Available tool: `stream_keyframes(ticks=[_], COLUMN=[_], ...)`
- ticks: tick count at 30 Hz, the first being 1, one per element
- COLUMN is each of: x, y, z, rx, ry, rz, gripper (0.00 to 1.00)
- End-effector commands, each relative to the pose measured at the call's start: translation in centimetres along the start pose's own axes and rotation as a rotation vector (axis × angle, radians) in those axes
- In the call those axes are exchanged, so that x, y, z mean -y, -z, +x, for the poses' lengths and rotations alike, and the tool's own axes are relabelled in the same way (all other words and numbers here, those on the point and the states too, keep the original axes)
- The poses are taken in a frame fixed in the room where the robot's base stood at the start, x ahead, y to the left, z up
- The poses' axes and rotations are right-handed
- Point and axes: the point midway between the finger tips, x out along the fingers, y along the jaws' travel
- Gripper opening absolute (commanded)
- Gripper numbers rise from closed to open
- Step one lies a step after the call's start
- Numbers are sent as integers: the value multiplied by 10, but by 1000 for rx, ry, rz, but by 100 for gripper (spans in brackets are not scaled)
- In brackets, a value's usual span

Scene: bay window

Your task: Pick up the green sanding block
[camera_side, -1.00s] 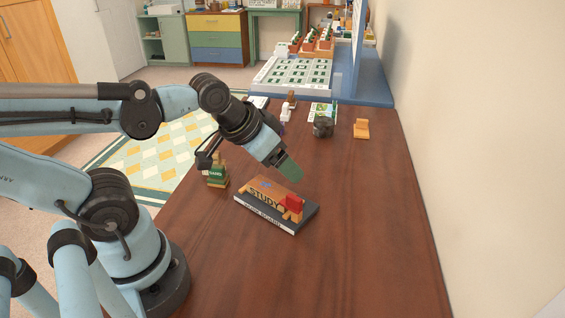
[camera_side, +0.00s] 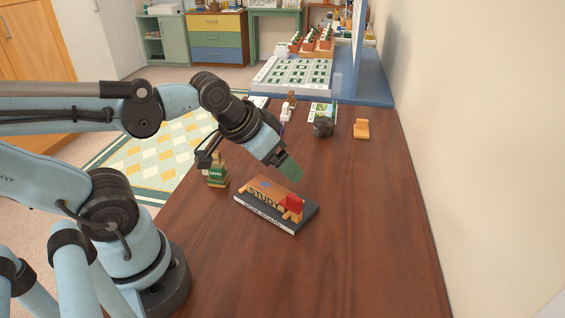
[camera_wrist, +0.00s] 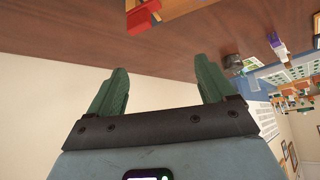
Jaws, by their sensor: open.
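A small green block with a pale label reading what looks like "SAND" (camera_side: 216,174) stands near the table's left edge in the side view, with tan at its base. I take it for the sanding block. My gripper (camera_side: 290,170) is right of it, above the far side of the book stack, apart from the block. In the wrist view my gripper (camera_wrist: 158,82) shows two green fingers spread wide with nothing between them. I cannot make out the block in the wrist view.
A book stack (camera_side: 262,220) with a red piece (camera_side: 293,203) on it lies just below my gripper. Farther back stand a white figure (camera_side: 286,112), a dark grey lump (camera_side: 323,127) and an orange stand (camera_side: 361,129). The table's right and near areas are clear.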

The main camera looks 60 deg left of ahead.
Motion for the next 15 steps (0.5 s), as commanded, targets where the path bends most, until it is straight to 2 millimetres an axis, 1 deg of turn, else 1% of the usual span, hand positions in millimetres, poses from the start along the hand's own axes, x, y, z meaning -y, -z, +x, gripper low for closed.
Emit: stream_keyframes(ticks=[2,4,5,7,8,9,12,15], x=[13,31,42,69,81,96,132,161], y=[2,2,1,-1,-4,-7,-18,-30], z=[0,0,0,-1,-2,-3,-8,-14], rx=[33,85,115,193,228,275,384,472], ry=[25,59,76,118,135,156,196,221], rz=[-41,-104,-138,-233,-277,-337,-478,-601], gripper=[83,83,83,83,83,83,83,83])
